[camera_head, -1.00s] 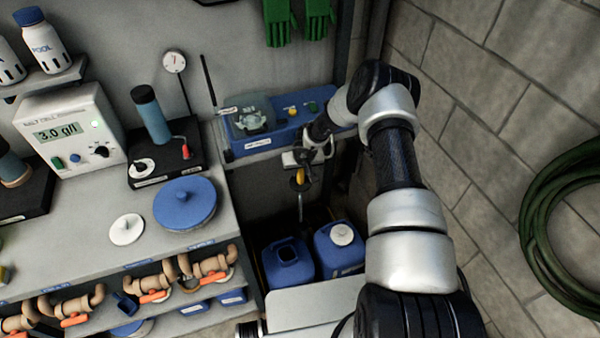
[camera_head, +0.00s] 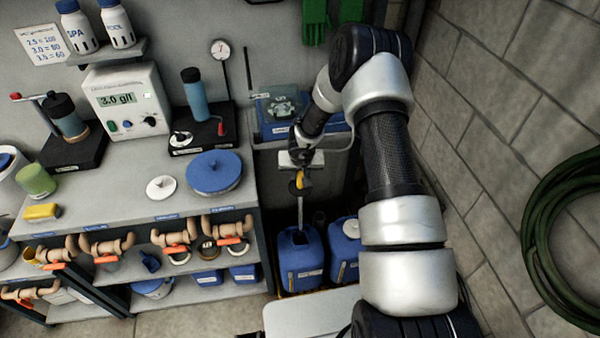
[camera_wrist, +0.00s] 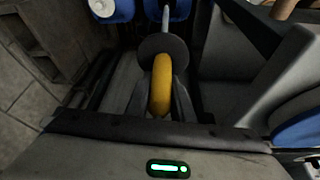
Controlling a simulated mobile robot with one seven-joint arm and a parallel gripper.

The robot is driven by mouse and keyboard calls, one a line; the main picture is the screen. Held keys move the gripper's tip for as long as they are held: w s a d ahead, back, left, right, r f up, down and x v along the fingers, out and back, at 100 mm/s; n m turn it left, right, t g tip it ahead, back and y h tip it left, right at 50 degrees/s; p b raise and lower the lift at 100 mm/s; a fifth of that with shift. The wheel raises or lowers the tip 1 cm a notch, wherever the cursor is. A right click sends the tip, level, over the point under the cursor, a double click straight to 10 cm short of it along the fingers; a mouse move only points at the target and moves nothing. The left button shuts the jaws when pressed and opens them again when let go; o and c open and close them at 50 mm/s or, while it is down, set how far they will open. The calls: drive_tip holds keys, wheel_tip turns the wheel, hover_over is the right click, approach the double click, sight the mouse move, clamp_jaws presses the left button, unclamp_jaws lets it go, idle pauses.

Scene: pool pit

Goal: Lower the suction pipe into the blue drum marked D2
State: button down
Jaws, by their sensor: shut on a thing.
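My gripper (camera_head: 299,180) is shut on the yellow handle of the suction pipe (camera_head: 300,212). The pipe hangs nearly upright below it. In the wrist view the yellow handle (camera_wrist: 161,84) sits between the fingers, with a dark round collar (camera_wrist: 163,48) beyond it. The open-mouthed blue drum (camera_head: 301,264) stands below my gripper. The pipe's lower end lines up with its dark mouth; whether it is inside or just above, I cannot tell. A second blue drum (camera_head: 344,262) with a white cap (camera_head: 351,229) stands to its right. The drum labels are too small to read.
A blue-based unit (camera_head: 275,128) sits on a ledge behind my gripper. The workbench (camera_head: 110,190) with orange-handled valves below is at left. A block wall (camera_head: 490,130) with a coiled green hose (camera_head: 535,235) is at right. A pale board (camera_head: 308,318) lies before the drums.

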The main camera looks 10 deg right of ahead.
drive_tip(key=shift+f+b, duration=0.9)
drive_tip(key=shift+f, duration=0.65)
drive_tip(key=b, duration=2.2)
hover_over(300, 229)
drive_tip(key=w, duration=0.2)
drive_tip(key=f, duration=1.6)
drive_tip(key=shift+d, duration=0.25)
drive_tip(key=shift+f+b, duration=3.5)
drive_tip(key=shift+f, duration=4)
drive_tip(key=c, duration=1.5)
unclamp_jaws()
drive_tip(key=shift+o, duration=0.2)
drive_tip(key=p+v, duration=0.6)
drive_tip(key=v, duration=1.1)
drive_tip(key=shift+p, duration=0.35)
